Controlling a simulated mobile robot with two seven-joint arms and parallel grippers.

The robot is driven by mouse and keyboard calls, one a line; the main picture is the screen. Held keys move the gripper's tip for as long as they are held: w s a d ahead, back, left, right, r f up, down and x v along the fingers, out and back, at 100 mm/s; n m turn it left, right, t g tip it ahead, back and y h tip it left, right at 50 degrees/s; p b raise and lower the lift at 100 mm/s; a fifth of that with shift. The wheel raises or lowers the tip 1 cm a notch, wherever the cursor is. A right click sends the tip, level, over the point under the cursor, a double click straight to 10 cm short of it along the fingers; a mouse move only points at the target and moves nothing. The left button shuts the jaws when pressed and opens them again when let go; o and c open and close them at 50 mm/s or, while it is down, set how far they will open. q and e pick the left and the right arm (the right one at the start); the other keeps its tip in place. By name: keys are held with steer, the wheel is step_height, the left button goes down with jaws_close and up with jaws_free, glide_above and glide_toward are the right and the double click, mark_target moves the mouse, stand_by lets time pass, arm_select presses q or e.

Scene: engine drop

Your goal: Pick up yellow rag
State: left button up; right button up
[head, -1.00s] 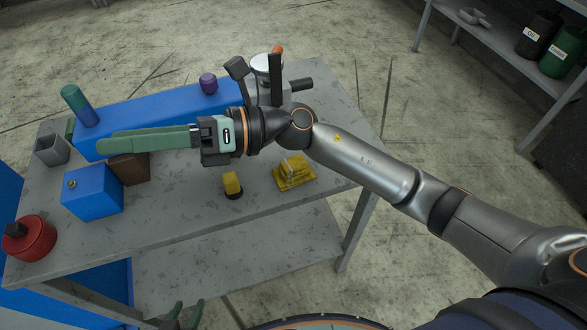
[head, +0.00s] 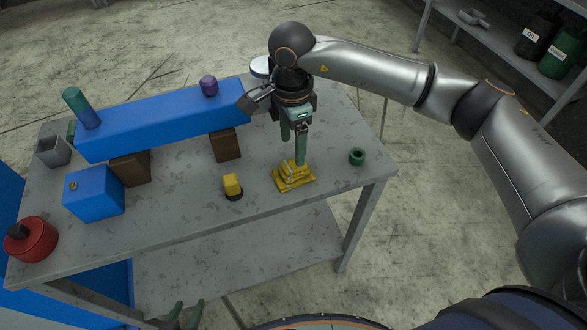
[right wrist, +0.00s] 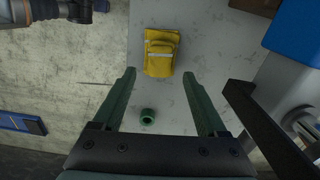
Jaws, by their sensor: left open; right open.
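The yellow rag (head: 294,177) lies folded in a small pile near the right front of the grey table. It also shows in the right wrist view (right wrist: 161,53), ahead of the fingers, with pale stripes across it. My right gripper (head: 294,150) points down just above and behind the rag in the head view. Its green fingers (right wrist: 160,90) are open and empty, with the rag between their lines but beyond the tips. My left gripper (head: 182,312) is low at the bottom edge of the head view, open, in front of the table.
A green ring (head: 357,156) stands right of the rag. A small yellow-and-black object (head: 233,185) stands left of it. A long blue block (head: 160,120) rests on brown blocks (head: 225,145) behind. The table's (head: 330,190) right edge is close.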

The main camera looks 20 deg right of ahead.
mark_target(294, 165)
step_height(294, 165, down, 8)
steer(key=shift+d+r+p, duration=0.1)
steer(key=shift+r+p, duration=0.1)
steer(key=shift+p, duration=0.5)
steer(key=shift+c, duration=0.2)
jaws_close()
